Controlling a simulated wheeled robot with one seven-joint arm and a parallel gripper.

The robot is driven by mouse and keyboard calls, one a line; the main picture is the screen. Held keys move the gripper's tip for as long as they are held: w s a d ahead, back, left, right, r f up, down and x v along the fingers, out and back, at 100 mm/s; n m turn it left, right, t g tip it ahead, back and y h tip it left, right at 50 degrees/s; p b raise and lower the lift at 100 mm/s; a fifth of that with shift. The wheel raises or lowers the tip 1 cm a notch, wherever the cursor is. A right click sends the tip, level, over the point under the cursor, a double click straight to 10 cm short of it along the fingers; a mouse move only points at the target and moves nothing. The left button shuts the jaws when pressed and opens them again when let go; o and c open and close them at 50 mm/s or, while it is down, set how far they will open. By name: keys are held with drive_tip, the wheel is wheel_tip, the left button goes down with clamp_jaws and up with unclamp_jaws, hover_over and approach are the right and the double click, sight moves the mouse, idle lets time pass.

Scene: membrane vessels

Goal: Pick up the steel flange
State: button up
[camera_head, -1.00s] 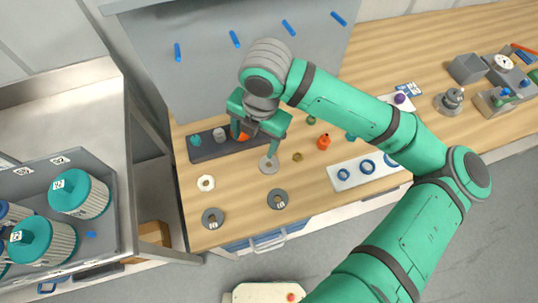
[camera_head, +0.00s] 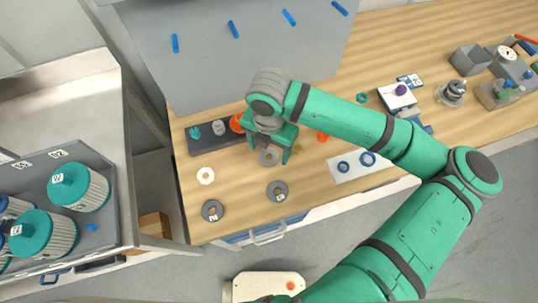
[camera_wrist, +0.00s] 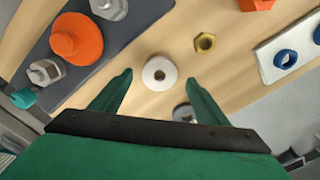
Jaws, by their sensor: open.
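In the wrist view the flange (camera_wrist: 159,73) looks pale and sits between the fingertips, with a gap on both sides. My gripper is open, points down and holds nothing. I cannot tell how high the fingertips are above the bench. The fingers partly cover the area around the flange in the head view.
A dark tray (camera_wrist: 111,37) with an orange knob (camera_wrist: 77,40) lies behind. A brass nut (camera_wrist: 204,43) is near the flange. A white plate (camera_head: 345,176) with blue rings is right.

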drive_tip(key=shift+f, duration=1.05)
drive_tip(key=c, duration=1.3)
drive_tip(key=shift+r, duration=0.1)
drive_tip(key=shift+r, duration=0.75)
drive_tip(key=shift+s+d+r, duration=1.1)
drive_tip(key=shift+d+r, duration=0.95)
drive_tip(key=shift+r, duration=0.5)
drive_tip(key=shift+s+d+r, duration=1.15)
drive_tip(key=shift+d+r, duration=0.9)
drive_tip(key=shift+r, duration=0.55)
drive_tip(key=shift+s+d+r, duration=1.1)
drive_tip(key=shift+d+r, duration=0.95)
drive_tip(key=shift+r, duration=0.5)
